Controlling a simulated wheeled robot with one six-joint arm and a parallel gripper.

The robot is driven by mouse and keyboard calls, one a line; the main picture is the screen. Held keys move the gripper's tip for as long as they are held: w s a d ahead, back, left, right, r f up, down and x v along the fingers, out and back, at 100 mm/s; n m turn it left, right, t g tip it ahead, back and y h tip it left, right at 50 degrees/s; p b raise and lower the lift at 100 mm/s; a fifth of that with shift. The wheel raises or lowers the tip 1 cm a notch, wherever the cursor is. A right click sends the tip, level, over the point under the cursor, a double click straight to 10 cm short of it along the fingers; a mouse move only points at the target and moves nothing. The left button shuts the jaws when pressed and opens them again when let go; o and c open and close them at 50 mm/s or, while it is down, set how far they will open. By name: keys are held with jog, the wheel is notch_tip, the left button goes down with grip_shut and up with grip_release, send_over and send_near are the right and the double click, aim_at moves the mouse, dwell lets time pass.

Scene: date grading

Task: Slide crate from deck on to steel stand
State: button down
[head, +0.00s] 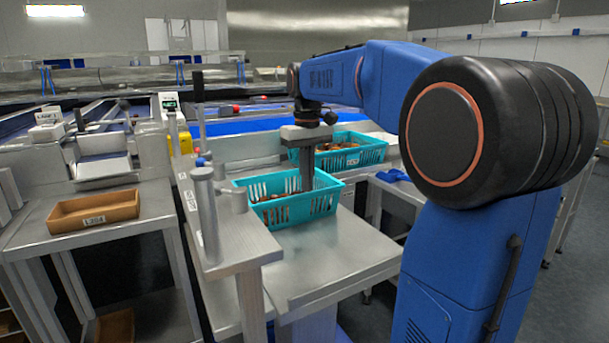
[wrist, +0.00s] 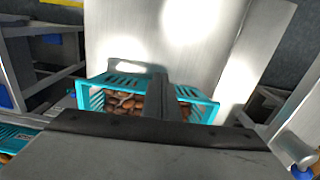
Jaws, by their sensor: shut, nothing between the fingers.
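A teal slatted crate (head: 315,207) with brown dates in it sits on a bare steel top (head: 325,262) in the head view. It also shows in the wrist view (wrist: 96,101), with the dates visible inside. My gripper (head: 307,186) is shut and empty, its fingers pointing down over the crate's inside in the head view. The fingers (wrist: 157,85) cross in front of the dates in the wrist view. Whether they touch a crate wall cannot be told. I cannot tell which steel surface is the deck and which the stand.
A second teal crate (head: 365,156) of dates stands just behind. A narrow steel ledge with posts (head: 205,215) borders the steel top on the left. A brown tray (head: 93,211) lies on a left table. The front of the steel top is clear.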

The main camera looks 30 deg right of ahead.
aim_at(287, 198)
jog(key=w+f, duration=0.4)
jog(key=f, duration=0.2)
jog(key=shift+f, duration=0.25)
dwell(0.5)
